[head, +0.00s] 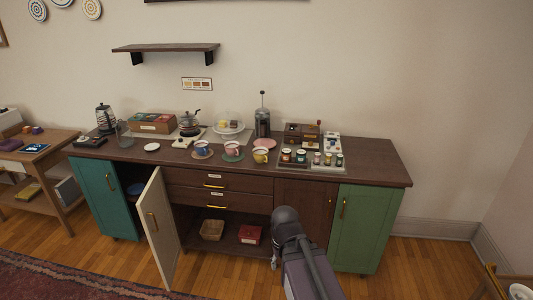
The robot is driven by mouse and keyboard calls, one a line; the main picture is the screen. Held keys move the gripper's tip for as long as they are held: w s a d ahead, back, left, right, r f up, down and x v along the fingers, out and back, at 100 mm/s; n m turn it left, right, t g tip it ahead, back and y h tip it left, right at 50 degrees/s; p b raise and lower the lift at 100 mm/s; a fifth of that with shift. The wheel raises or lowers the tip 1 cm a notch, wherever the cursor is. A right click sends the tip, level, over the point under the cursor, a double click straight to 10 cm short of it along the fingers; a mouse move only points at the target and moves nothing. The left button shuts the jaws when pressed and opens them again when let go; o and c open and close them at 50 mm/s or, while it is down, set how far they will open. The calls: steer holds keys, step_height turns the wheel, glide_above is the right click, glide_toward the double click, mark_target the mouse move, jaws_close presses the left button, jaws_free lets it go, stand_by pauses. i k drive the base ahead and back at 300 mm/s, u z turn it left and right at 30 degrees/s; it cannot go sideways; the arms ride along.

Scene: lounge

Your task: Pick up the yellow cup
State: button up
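The yellow cup (261,155) stands upright on the wooden top of the sideboard (375,168), near its front edge, right of a pink cup (232,149) and a blue cup (202,147). My arm rises from the bottom of the head view, in front of the sideboard and below its top. A small grey part (274,264) beside my arm looks like the end of my gripper; the rest is hidden behind the arm. It is well below and apart from the yellow cup. I cannot see whether it holds anything.
A tray (287,165) with several small jars stands right of the yellow cup, and a pink plate (264,143) lies behind it. A French press (262,122) stands farther back. A pale cabinet door (158,228) hangs open towards the room. The sideboard's right end is clear.

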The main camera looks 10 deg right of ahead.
mark_target(261, 153)
steer(key=z, duration=0.1)
steer(key=i, duration=1.2)
steer(key=u, duration=0.55)
